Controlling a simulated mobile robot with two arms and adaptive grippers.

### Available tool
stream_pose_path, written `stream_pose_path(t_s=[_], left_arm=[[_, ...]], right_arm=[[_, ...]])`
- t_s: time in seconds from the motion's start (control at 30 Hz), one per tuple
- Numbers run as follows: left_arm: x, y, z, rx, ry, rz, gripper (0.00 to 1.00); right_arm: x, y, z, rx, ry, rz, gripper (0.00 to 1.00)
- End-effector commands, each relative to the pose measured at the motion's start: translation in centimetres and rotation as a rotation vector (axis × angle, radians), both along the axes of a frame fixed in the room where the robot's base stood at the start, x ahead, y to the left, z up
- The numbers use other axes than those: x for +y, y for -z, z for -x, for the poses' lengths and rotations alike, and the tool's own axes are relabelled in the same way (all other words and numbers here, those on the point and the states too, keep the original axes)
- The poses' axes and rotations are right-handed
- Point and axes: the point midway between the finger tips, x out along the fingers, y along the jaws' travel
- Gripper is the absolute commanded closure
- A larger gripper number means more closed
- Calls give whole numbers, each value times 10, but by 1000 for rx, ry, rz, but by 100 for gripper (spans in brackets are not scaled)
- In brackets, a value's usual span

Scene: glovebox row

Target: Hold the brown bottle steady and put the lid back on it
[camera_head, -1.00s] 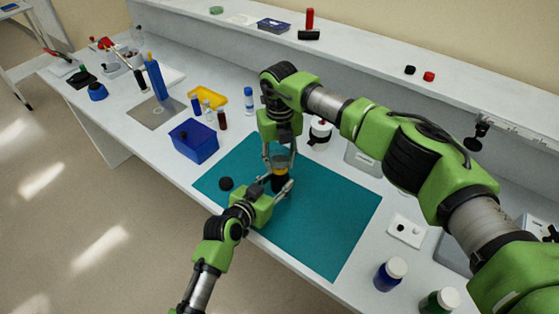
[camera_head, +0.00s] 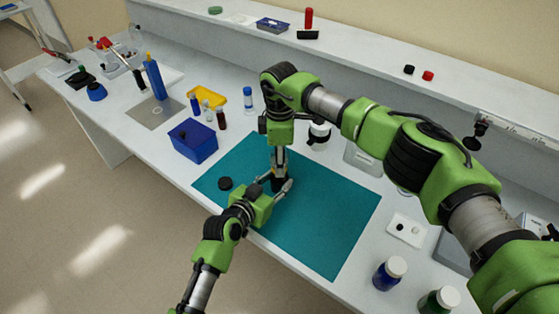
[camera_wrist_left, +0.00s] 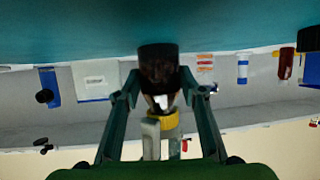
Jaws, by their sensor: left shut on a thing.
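The brown bottle (camera_wrist_left: 158,66) stands upright on the teal mat, but it appears upside down in the left wrist view. My left gripper (camera_head: 275,189) is shut around its body. A yellow lid (camera_wrist_left: 164,122) sits at the bottle's neck end; I cannot tell if it is seated fully. My right gripper (camera_head: 278,172) points straight down over the bottle, its fingers close together at the lid. In the head view the grippers hide most of the bottle and the lid.
The teal mat (camera_head: 325,220) is mostly clear. A black round piece (camera_head: 225,183) lies on its left part. A blue box (camera_head: 193,141), small vials and a yellow tray (camera_head: 208,96) stand behind left. Jars (camera_head: 390,273) stand at the front right.

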Motion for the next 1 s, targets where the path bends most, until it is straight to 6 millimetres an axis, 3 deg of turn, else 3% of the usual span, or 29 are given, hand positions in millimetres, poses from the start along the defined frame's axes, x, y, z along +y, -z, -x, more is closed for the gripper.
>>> stream_pose_path(t_s=[0.07,0.1,0.17,0.57,0.67,1.0], left_arm=[[0,2,1,3,1,-2,100],[0,2,1,4,1,-2,100],[0,2,1,3,1,-2,100],[0,2,1,4,1,-2,100],[0,2,1,4,1,-2,100],[0,2,1,3,1,-1,100]], right_arm=[[0,-1,-1,-2,-1,0,81],[0,-1,-1,-2,-2,0,58],[0,-1,-1,-2,-2,0,45],[0,-5,-1,-2,-5,-1,45],[0,-17,-1,-4,-6,-2,45],[0,-88,-1,-4,-4,-1,45]])
